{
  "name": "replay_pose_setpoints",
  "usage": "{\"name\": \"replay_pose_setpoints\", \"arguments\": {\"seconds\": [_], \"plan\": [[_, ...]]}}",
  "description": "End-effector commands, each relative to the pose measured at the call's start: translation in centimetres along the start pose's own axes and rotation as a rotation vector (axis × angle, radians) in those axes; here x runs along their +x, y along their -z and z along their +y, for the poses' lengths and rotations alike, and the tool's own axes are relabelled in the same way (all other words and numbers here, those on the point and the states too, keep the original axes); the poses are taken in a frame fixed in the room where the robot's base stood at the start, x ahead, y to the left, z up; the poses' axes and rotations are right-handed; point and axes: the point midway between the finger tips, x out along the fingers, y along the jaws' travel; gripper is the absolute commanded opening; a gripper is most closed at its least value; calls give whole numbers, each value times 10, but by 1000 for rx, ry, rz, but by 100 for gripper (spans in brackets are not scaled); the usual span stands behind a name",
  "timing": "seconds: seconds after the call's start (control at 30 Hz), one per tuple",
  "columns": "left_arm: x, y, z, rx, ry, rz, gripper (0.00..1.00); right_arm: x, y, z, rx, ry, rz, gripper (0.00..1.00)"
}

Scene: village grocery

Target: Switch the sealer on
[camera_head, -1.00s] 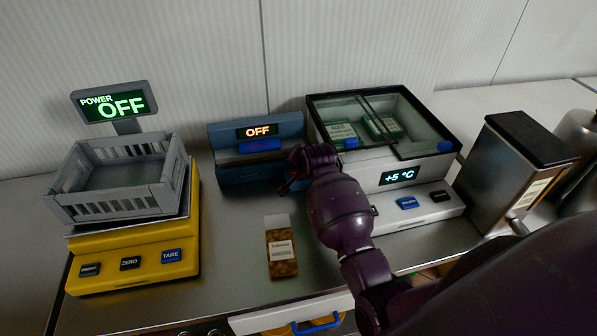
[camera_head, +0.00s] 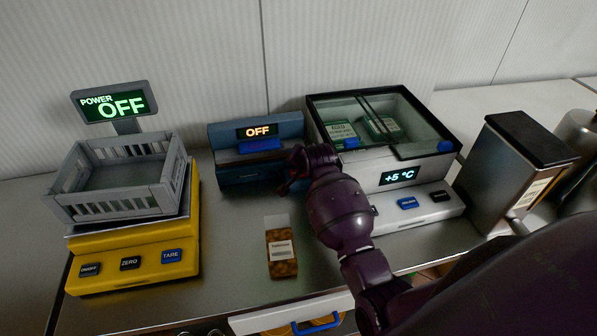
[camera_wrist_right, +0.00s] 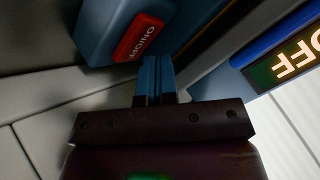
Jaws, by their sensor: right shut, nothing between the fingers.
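The sealer (camera_head: 232,176) is a blue box at the back of the counter, and its display (camera_head: 258,131) reads OFF in orange. In the right wrist view a red ON/OFF button (camera_wrist_right: 138,38) sits on a blue housing (camera_wrist_right: 100,30) of the sealer. My right gripper (camera_head: 286,186) is at the sealer's right end. In the wrist view its shut, empty fingers (camera_wrist_right: 154,64) are beside the button; whether they touch it, I cannot tell. The button is not visible in the head view. My left gripper is not in view.
A yellow scale (camera_head: 135,270) with a grey crate (camera_head: 120,200) stands on the left; its display (camera_head: 115,104) reads POWER OFF. A labelled packet (camera_head: 281,250) lies in front. A glass-topped cooler (camera_head: 415,205) is close right of my right gripper.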

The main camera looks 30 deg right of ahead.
Motion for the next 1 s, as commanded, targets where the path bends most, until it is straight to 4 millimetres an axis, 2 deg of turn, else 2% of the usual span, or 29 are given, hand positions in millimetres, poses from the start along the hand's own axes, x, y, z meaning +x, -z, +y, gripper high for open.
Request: {"name": "replay_pose_setpoints", "arguments": {"seconds": [1.0], "plan": [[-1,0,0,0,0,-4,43,7,-5,5,0,-1,0,0]]}}
